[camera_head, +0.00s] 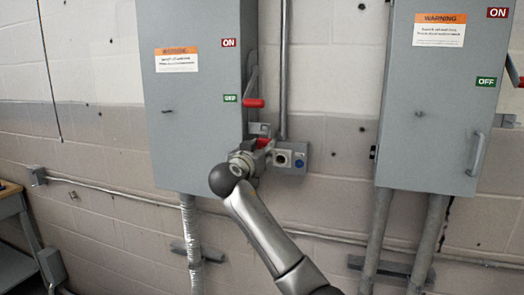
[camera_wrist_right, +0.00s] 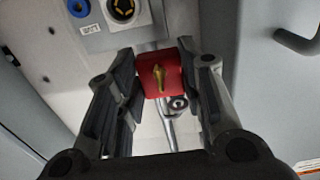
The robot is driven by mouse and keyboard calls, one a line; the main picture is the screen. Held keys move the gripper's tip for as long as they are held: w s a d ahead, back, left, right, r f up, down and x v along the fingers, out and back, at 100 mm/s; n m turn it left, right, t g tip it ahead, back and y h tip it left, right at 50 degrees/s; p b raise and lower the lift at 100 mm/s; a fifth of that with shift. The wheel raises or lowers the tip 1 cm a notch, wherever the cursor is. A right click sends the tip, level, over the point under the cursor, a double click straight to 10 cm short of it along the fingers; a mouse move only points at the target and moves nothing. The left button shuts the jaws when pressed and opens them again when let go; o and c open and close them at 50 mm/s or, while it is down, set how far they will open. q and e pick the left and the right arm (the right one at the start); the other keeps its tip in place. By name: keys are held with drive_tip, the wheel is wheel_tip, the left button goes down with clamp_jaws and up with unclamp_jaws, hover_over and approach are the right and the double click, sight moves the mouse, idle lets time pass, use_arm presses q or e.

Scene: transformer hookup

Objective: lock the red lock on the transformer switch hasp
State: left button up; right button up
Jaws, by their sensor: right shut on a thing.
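The red lock (camera_wrist_right: 150,75) is between the fingers of my right gripper (camera_wrist_right: 165,62) in the right wrist view, with a brass key in its face. In the head view my right gripper (camera_head: 258,152) is at the lower right side of the left grey transformer box (camera_head: 195,120), with a bit of the red lock (camera_head: 264,142) showing. The switch lever's red handle (camera_head: 253,103) is down beside the OFF label. The hasp is not clear, and I cannot tell whether the lock touches it. My left gripper is not in view.
A small grey box (camera_head: 291,158) with a round socket and blue button is right beside my gripper. A vertical conduit (camera_head: 284,70) runs above it. A second grey box (camera_head: 430,110) with a handle hangs at the right. A workbench edge (camera_head: 10,200) shows at the far left.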

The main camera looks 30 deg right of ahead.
drive_tip(key=shift+f+b, duration=0.3)
drive_tip(key=shift+f, duration=0.1)
drive_tip(key=o, duration=1.2)
drive_tip(key=shift+s+a, duration=0.1)
drive_tip(key=b+v, duration=0.1)
drive_tip(key=v, duration=0.3)
drive_tip(key=shift+s+a, duration=0.25)
drive_tip(key=shift+a, duration=0.05)
